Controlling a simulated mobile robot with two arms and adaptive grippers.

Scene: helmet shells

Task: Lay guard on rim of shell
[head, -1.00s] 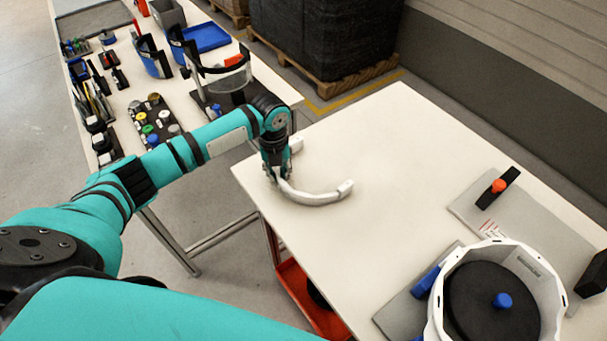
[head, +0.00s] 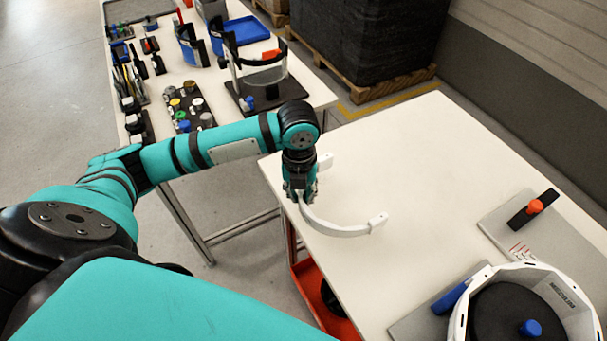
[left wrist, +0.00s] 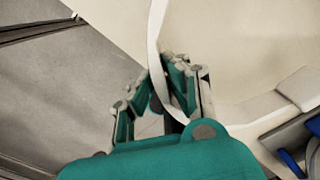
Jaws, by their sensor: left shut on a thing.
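The guard, a white curved band (head: 345,229), is in my left gripper (head: 301,196) at the near left part of the white table. My left gripper is shut on the band; in the left wrist view the strip (left wrist: 153,38) runs between the fingers (left wrist: 165,98). Whether the band touches the table cannot be told. The shell, a white open ring-like body (head: 573,290), stands at the lower right with a black round core and blue knob inside. It is cut off by the frame edge and lies apart from the guard. My right gripper is not in view.
The white table (head: 430,150) is clear between guard and shell. A grey plate with a black bar and orange knob (head: 535,206) lies at the right. A blue clamp (head: 452,296) is beside the shell. A second table (head: 215,85) holds tools and visors. A red tray (head: 315,290) is below.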

